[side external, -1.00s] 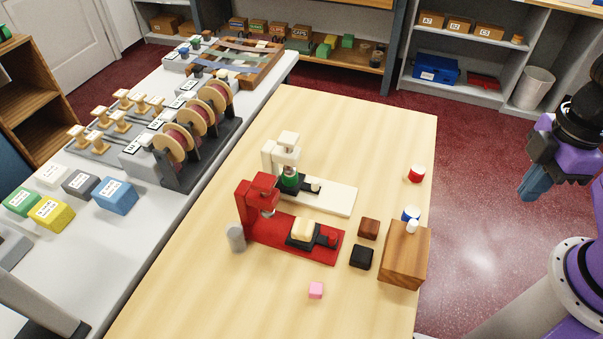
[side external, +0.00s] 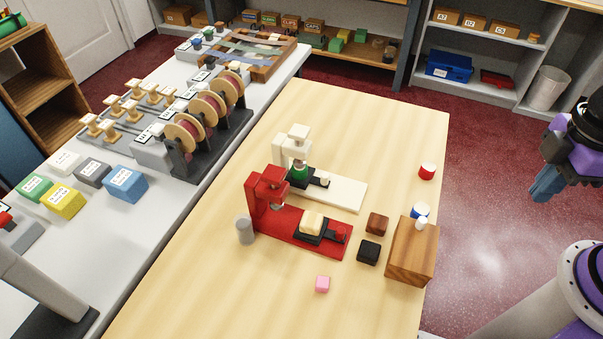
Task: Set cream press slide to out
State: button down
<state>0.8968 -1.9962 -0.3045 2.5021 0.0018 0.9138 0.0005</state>
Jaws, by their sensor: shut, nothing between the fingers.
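The cream press (side external: 297,135) stands upright on its long cream base (side external: 347,194) near the middle of the wooden table. Its dark slide (side external: 312,182) sits close in at the column, with a green piece (side external: 297,175) on it under the press head. A small light knob shows at the slide's outer end. The bare end of the base extends to the right. My gripper (side external: 545,187), with blue fingers, is at the far right, off the table's right edge and well apart from the press. It is shut and empty.
A red press (side external: 264,192) stands directly in front, its slide (side external: 318,232) carrying a cream block. A brown block (side external: 377,223), black block (side external: 368,251), wooden box (side external: 411,255), blue-white cylinder (side external: 421,210) and red-topped cylinder (side external: 427,172) lie to the right.

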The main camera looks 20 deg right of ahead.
jog(key=c, duration=1.1)
grip_release()
jog(key=shift+w+a, duration=0.15)
jog(key=shift+a, duration=0.05)
jog(key=shift+c, duration=0.2)
jog(key=shift+o, duration=0.6)
jog(key=w+a+y, duration=0.1)
jog(key=w+a, duration=0.4)
jog(key=a, duration=0.1)
jog(key=shift+w, duration=0.4)
jog(key=m+t+y, duration=0.2)
send_over(326, 176)
jog(key=s+d, duration=0.4)
jog(key=d, duration=0.2)
notch_tip(326, 176, down, 5)
jog(key=x, duration=1.7)
jog(key=shift+w+a+f, duration=0.25)
jog(key=shift+w+a, duration=0.1)
grip_shut()
